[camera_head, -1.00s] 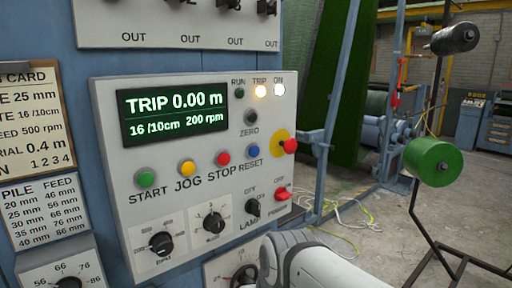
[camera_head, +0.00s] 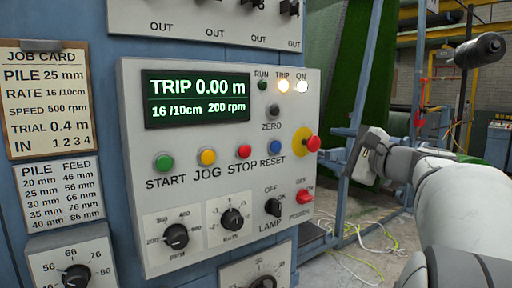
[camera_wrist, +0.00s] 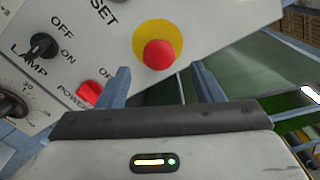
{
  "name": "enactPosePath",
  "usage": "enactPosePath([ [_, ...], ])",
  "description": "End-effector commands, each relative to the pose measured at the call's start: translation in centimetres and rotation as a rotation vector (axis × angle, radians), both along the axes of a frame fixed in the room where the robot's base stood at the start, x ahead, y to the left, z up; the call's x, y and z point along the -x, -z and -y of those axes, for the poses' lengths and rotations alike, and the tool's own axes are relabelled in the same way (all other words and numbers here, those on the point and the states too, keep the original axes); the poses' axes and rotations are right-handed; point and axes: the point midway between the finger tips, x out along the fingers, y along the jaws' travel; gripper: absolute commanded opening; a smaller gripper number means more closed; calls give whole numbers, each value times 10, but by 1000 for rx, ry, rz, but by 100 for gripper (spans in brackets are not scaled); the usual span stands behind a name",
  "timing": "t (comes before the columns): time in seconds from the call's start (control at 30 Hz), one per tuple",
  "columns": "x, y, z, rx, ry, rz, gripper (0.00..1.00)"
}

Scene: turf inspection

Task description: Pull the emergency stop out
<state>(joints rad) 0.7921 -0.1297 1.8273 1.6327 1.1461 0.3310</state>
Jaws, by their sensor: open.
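The emergency stop is a red mushroom button (camera_head: 313,143) on a yellow round plate (camera_head: 301,141), at the right edge of the white control panel (camera_head: 150,245). In the wrist view the red button (camera_wrist: 159,54) and its yellow plate (camera_wrist: 145,32) lie just beyond the fingertips. My gripper (camera_wrist: 160,75) is open and empty, its two fingers apart with the button ahead of the gap between them. In the head view my gripper (camera_head: 362,145) is to the right of the button, apart from it. The display (camera_head: 196,98) reads TRIP 0.00 m, and the TRIP and ON lamps are lit.
Close to the emergency stop are the blue RESET button (camera_head: 275,147), the red POWER switch (camera_head: 304,196) and the black LAMP knob (camera_head: 273,207). A blue frame post (camera_head: 365,80) stands behind my gripper. Cables (camera_head: 365,235) lie on the floor at right.

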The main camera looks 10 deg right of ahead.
Motion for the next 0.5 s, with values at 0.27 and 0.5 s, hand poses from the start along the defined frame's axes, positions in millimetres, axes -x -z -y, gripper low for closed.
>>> enactPosePath([
  [0.27,-42,-1,-18,0,-5,-3,60],
  [0.5,-63,0,-24,2,-1,-2,60],
])
